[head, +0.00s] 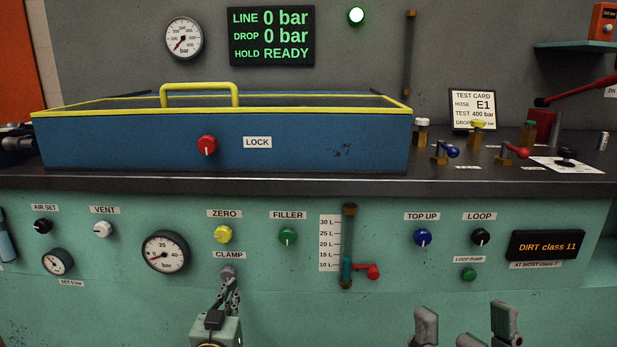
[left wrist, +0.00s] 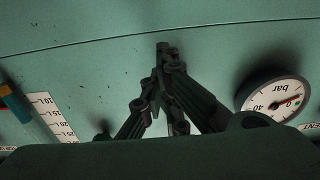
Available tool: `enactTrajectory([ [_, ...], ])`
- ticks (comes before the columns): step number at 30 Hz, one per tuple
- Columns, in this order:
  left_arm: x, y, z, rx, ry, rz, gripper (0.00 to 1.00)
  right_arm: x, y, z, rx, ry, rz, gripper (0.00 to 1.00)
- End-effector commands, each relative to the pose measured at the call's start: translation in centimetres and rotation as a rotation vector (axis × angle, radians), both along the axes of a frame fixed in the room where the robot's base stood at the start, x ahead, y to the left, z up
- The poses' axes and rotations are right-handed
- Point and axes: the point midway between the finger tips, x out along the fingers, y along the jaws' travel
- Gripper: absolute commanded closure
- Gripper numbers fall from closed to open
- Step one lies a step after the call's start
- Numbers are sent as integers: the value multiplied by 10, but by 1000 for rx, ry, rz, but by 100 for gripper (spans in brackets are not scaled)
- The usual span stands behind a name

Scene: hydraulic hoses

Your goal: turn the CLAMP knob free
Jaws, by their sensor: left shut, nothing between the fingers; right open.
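The grey CLAMP knob (head: 227,271) is on the green front panel in the head view, just under its CLAMP label (head: 229,255). My left gripper (head: 234,282) is shut and empty, with its fingertips right at the lower right side of the knob and partly over it. I cannot tell whether they touch it. In the left wrist view the closed fingers (left wrist: 163,48) point at the green panel, and I cannot make out the knob there. My right gripper (head: 465,311) is open and empty at the bottom of the head view, in front of the panel.
Close around are a pressure gauge (head: 165,251), the yellow ZERO knob (head: 223,234), the green FILLER knob (head: 288,236) and a level tube with a red tap (head: 368,271). A blue tray (head: 330,143) with a red LOCK knob (head: 207,146) stands on the bench above. The panel below the CLAMP knob is bare.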

Motion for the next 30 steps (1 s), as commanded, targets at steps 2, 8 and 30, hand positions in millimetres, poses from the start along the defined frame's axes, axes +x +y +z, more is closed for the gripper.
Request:
enactTrajectory([
  [2, -6, 0, 1, 0, 3, 1, 100, 9, 2, 2, -14, 44, -3, 59],
  [8, -14, 1, -2, 0, 5, 1, 100, 31, 7, -8, -50, 156, -8, 59],
  [30, -44, 2, -4, 0, 8, 2, 100, 98, 18, -59, -172, 562, -29, 59],
])
